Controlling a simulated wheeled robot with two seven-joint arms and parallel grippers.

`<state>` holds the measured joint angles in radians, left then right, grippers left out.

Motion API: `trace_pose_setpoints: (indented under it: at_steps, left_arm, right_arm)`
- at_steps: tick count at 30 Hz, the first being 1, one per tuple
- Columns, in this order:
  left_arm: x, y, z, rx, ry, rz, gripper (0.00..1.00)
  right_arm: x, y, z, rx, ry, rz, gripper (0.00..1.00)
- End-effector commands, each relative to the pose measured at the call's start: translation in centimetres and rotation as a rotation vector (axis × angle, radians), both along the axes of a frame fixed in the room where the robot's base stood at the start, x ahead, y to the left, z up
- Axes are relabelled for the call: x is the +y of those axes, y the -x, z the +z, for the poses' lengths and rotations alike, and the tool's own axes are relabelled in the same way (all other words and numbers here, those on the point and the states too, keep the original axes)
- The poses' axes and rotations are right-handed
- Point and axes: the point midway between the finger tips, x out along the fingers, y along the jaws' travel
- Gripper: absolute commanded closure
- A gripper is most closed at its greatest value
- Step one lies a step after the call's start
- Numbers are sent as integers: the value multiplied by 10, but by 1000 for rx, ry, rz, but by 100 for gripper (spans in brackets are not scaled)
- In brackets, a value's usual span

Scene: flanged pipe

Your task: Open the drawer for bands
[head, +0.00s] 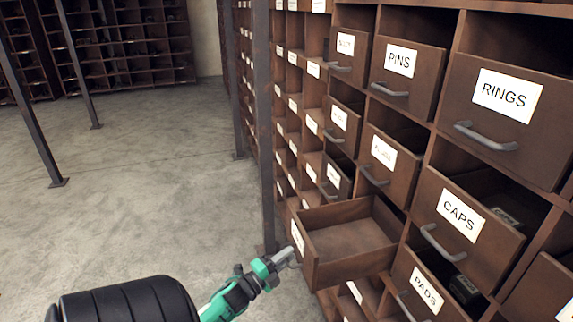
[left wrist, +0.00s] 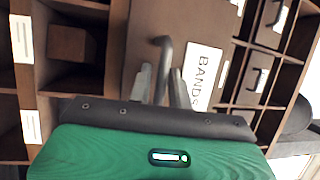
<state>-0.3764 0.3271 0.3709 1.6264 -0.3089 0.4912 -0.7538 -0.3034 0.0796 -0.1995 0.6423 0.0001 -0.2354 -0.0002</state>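The bands drawer (head: 345,240) is pulled well out of the cabinet in the head view and its inside looks empty. Its front carries a white label (left wrist: 203,72) reading BANDS in the left wrist view. Its grey bar handle (left wrist: 163,52) shows beside that label. My left gripper (head: 287,257), green with grey fingers, is at the outer front of this drawer. In the left wrist view its two fingers (left wrist: 161,85) lie on either side of the handle, close against it. My right gripper is not in view.
Other labelled drawers stand around it: CAPS (head: 458,215), PADS (head: 427,290), RINGS (head: 503,94) and PINS (head: 401,60), some sticking out. A dark metal post (head: 263,130) rises just left of the open drawer. The concrete floor (head: 150,190) at left is free.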

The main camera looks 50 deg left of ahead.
Motion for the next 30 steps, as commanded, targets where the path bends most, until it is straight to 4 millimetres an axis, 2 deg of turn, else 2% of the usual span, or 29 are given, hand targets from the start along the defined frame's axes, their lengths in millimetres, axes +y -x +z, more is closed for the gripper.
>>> trace_pose_setpoints:
  at_steps: [7,11,17,24,30]
  left_arm:
    - [0,1,0,-1,-1,0,80]
    - [0,9,-3,1,0,1,80]
    - [0,43,-11,2,1,2,80]
    - [0,95,-21,3,0,2,80]
    - [-1,125,-25,1,0,2,80]
  right_arm:
    - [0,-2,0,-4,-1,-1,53]
    - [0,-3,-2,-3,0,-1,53]
    - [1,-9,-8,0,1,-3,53]
    - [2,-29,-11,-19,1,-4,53]
    - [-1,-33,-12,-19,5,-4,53]
